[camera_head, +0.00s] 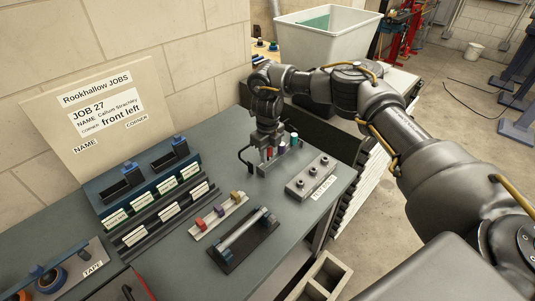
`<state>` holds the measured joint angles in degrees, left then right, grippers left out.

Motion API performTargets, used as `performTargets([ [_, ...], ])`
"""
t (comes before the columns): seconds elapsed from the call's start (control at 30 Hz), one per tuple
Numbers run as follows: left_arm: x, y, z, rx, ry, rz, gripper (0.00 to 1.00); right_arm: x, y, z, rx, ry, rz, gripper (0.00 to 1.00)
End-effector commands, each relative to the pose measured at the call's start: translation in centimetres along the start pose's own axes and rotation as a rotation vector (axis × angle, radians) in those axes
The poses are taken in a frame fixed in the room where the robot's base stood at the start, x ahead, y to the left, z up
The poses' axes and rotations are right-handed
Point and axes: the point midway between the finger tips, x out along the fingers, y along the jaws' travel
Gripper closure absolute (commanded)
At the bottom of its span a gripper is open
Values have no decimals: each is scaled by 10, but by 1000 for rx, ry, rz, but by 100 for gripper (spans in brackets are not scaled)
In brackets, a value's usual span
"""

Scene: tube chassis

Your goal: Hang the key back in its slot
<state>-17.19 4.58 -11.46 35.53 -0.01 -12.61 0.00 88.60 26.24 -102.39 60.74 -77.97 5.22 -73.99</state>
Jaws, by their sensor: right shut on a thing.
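My right gripper (268,153) points down at the back right of the workbench, over a small grey holder (277,160). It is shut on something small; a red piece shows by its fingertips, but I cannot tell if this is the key. A purple handle (283,147) and a teal one (294,140) stand upright just right of the gripper. The fingers hide much of the holder and its slots, so I cannot tell whether the held piece is in a slot. My left gripper is not in view.
A grey block with several knobs (311,177) stands right of the holder. A rail with coloured blocks (218,215) and a black tray with a metal bar (243,241) lie in front. Labelled racks (152,190) and a job board (98,110) are at left. A white bin (325,48) stands behind.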

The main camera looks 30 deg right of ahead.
Motion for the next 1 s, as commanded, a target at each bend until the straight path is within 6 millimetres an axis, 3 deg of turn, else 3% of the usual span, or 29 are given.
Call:
performTargets([
  [0.27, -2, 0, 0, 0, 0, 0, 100, -3, 0, 0, 0, 0, 0, 100],
  [0.3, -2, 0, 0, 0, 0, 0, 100, -3, 0, 0, 0, 0, 0, 73],
  [0.5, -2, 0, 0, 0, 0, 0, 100, -3, 0, 0, 0, 0, 0, 50],
  [0.83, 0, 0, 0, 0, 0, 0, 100, -8, 0, 0, 0, -1, 0, 50],
  [1.0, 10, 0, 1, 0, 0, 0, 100, -33, 0, 1, 0, -5, 0, 50],
])
